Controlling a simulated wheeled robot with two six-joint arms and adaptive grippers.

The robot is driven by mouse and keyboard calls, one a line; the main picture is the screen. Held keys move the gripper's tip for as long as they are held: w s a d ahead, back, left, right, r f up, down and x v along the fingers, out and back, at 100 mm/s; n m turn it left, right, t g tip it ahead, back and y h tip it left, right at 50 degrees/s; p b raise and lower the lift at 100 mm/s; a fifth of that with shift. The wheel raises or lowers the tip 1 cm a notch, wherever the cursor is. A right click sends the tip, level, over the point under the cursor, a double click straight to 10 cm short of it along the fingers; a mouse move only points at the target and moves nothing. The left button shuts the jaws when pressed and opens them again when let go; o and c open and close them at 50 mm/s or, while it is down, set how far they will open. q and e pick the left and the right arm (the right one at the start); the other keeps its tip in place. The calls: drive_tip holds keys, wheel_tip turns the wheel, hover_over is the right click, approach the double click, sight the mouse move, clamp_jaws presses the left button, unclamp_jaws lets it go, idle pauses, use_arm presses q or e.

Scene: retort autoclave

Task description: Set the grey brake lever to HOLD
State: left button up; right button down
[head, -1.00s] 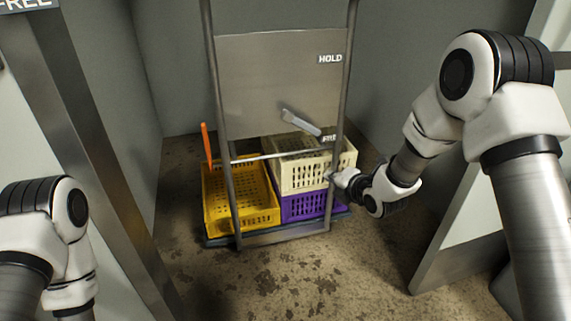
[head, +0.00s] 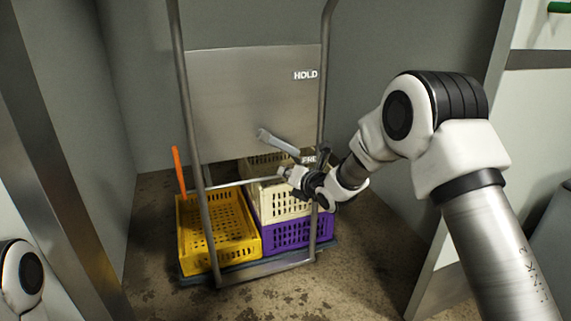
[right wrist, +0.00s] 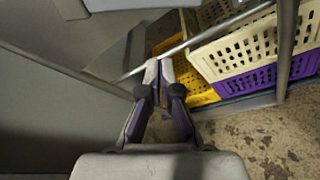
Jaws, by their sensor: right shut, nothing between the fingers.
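The grey brake lever (head: 278,143) is on the cart's metal panel (head: 245,100). It slants from upper left down to the right, its lower right end close to the partly covered FREE label (head: 309,160). The HOLD label (head: 305,75) is higher on the panel. My right gripper (head: 283,172) is shut and empty, just below the lever and in front of the cream crate; I cannot tell whether it touches anything. In the right wrist view its fingertips (right wrist: 158,70) are together near the cart's crossbar. My left gripper is out of view.
The cart carries a yellow crate (head: 190,258), a cream crate (head: 280,202) and a purple crate (head: 290,237). An orange handle (head: 178,170) stands at its left. The cart's right post (head: 322,110) is close to my right arm. Walls stand on both sides.

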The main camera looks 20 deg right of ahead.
sight(280, 144)
drive_tip(key=w+b, duration=0.1)
drive_tip(key=w+d+r, duration=0.1)
drive_tip(key=w, duration=0.1)
drive_tip(key=w+r+b, duration=0.1)
drive_tip(key=shift+w+d+b, duration=0.15)
drive_tip(key=shift+w+b, duration=0.1)
drive_tip(key=shift+b, duration=0.1)
drive_tip(key=shift+d, duration=0.15)
